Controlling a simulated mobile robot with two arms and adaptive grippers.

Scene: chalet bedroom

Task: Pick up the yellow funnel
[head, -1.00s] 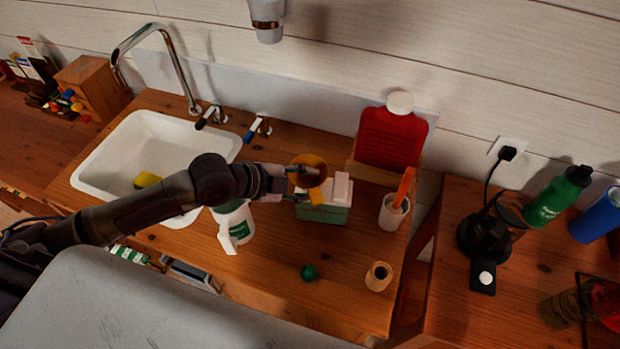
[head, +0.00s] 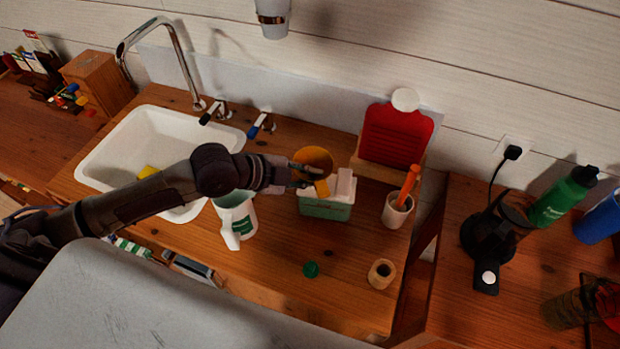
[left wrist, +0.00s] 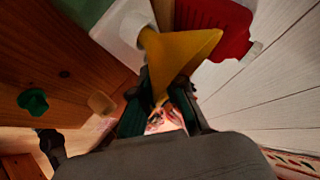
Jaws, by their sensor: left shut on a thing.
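The yellow funnel (head: 314,161) is at my left gripper (head: 299,177), just above the green and white box (head: 325,208) on the counter. In the left wrist view, the yellow funnel (left wrist: 178,52) lies between the two fingers of the left gripper (left wrist: 160,106), which is shut on it. The box's pale top shows behind the funnel there. In the head view the fingers partly overlap the funnel, and I cannot tell whether the funnel still touches the box. My right gripper is not in view.
The white sink (head: 112,138) is to the left. A red board (head: 396,134), a white cup (head: 396,212) with an orange handle and a wooden cylinder (head: 381,274) are to the right. A green knob (head: 311,269) lies in front.

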